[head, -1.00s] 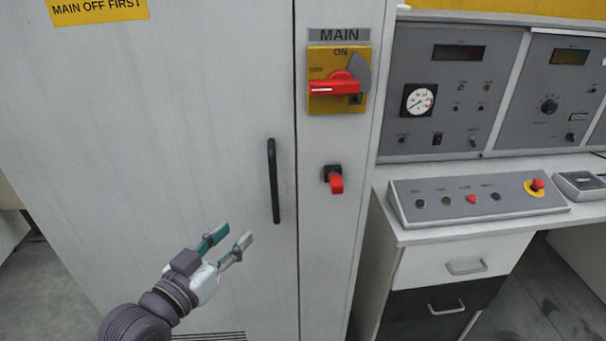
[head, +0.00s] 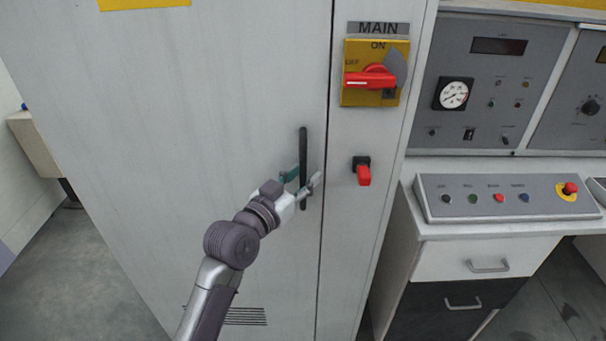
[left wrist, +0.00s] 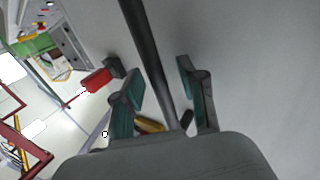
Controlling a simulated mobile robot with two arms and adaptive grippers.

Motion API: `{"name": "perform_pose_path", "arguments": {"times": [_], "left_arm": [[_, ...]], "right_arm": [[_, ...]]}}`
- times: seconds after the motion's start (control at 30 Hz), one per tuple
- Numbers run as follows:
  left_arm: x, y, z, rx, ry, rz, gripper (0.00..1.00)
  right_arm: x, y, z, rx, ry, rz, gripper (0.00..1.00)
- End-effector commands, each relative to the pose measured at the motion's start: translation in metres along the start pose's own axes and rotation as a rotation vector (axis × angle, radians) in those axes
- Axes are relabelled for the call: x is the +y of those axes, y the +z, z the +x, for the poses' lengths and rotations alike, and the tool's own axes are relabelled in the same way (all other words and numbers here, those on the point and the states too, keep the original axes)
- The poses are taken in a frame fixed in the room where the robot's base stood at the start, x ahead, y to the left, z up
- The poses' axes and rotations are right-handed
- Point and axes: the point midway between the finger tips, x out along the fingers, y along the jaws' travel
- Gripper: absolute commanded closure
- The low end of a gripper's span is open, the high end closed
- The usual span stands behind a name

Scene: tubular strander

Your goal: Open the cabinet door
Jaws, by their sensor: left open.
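The cabinet door (head: 200,110) is a large pale grey panel and stands shut, flush with the frame at its right edge. Its black vertical bar handle (head: 303,150) is near that edge. My left gripper (head: 303,180) is at the lower half of the handle, with its fingers open. In the left wrist view the handle (left wrist: 148,50) runs between the two green-padded fingers, with a gap visible on both sides. The right gripper is not in view.
Right of the door seam are the red main switch (head: 370,77) on a yellow plate and a smaller red-handled latch (head: 363,172). A control desk (head: 490,200) with drawers stands at the right. Floor shows at the lower left.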

Motion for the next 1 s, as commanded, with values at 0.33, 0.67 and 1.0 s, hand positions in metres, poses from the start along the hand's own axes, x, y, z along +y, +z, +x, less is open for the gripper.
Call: {"name": "perform_pose_path", "arguments": {"times": [0.33, 0.67, 1.0], "left_arm": [[0.0003, -0.0002, 0.0027, 0.001, 0.0, 0.0, 0.64], [0.0002, 0.0, 0.0025, 0.0, 0.0, 0.0, 1.0], [0.0008, 0.0005, 0.0004, -0.001, 0.003, 0.0, 1.0]], "right_arm": [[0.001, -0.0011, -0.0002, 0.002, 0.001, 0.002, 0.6], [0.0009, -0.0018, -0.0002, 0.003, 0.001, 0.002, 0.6], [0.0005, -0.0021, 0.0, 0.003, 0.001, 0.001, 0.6]]}}
